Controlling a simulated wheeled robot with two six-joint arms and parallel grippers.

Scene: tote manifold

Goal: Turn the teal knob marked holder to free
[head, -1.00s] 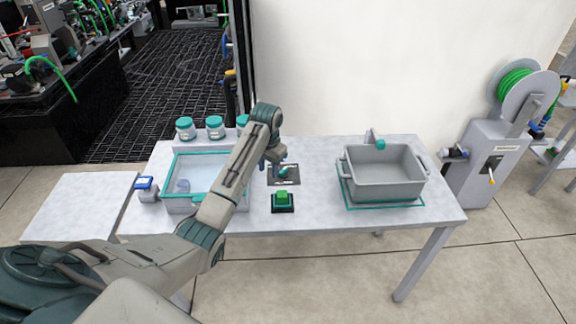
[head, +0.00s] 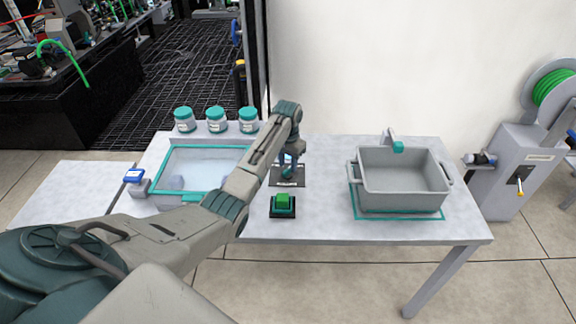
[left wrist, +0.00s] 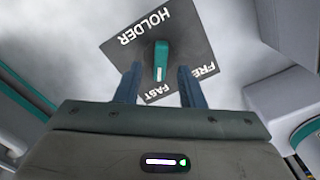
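The teal knob (left wrist: 161,61) stands on a dark square plate (left wrist: 185,37) lettered HOLDER, FREE and FAST. Its white-marked end points at FAST; FREE is at the plate's right corner in the left wrist view. My left gripper (left wrist: 157,86) is open, with one finger on each side of the knob's near end and gaps showing between. I cannot tell whether the fingers reach down to the knob's height. In the head view my left gripper (head: 289,166) points down over the plate (head: 289,183) and partly hides the knob. My right gripper is not in view.
A green button (head: 283,202) on a black base sits just in front of the plate. A grey tote (head: 402,180) stands to the right, a teal-rimmed basin (head: 170,193) to the left. Several teal-lidded jars (head: 217,121) stand behind it. Table between plate and tote is clear.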

